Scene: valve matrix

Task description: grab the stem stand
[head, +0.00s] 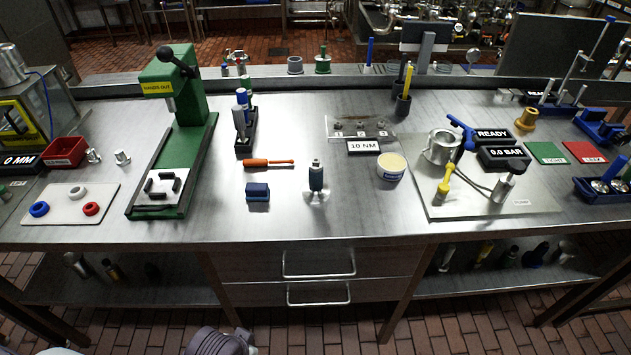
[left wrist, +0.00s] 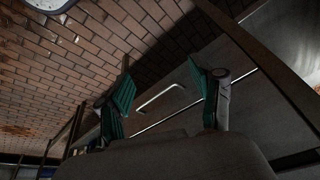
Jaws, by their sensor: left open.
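A dark stand (head: 244,145) holding upright blue-topped parts is on the bench, left of the middle in the head view, beside the green press. It looks like the stem stand, but I cannot be sure. My left gripper (left wrist: 159,84) shows in the left wrist view with its two teal-padded fingers spread and nothing between them. Beyond the fingers are the drawer front and a drawer handle (left wrist: 160,97), so it is low in front of the bench, away from the stand. My right gripper is in neither view.
The green press (head: 190,130) stands just left of the stand. An orange-handled screwdriver (head: 268,162) and a blue block (head: 258,192) lie in front of it. The bench front (head: 270,235) is bare.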

